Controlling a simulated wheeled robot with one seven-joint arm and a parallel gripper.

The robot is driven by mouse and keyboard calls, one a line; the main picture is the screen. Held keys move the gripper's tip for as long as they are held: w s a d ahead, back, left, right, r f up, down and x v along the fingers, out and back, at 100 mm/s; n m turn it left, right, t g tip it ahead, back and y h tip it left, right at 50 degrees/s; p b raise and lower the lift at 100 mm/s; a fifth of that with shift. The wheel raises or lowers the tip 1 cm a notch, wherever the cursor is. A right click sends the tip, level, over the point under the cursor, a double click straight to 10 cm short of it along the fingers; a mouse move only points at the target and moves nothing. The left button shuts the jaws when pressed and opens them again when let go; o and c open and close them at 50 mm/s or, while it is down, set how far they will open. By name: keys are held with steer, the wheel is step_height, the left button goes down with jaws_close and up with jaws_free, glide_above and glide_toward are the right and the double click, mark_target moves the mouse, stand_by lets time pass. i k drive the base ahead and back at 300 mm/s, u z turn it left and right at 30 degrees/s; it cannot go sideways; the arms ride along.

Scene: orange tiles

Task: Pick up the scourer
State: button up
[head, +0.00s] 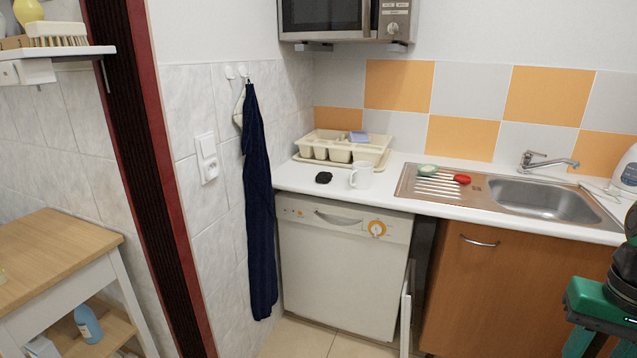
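A small dark, rough lump (323,177), which looks like the scourer, lies on the white counter (295,178) at its left part, above the dishwasher. It is just left of a white mug (361,175) and apart from it. Green and black parts of my own arm show at the lower right edge. I cannot make out gripper fingertips there, and nothing of mine is close to the dark lump.
A cream dish rack (330,152) holding a blue item (358,136) stands behind. A green-topped item (428,170) and a red item (461,178) lie on the drainboard left of the sink (545,200). A dark cloth (258,200) hangs at the left; a microwave (345,18) hangs above.

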mark_target(324, 177)
steer(key=u, duration=0.05)
steer(key=i, duration=1)
steer(key=z, duration=0.05)
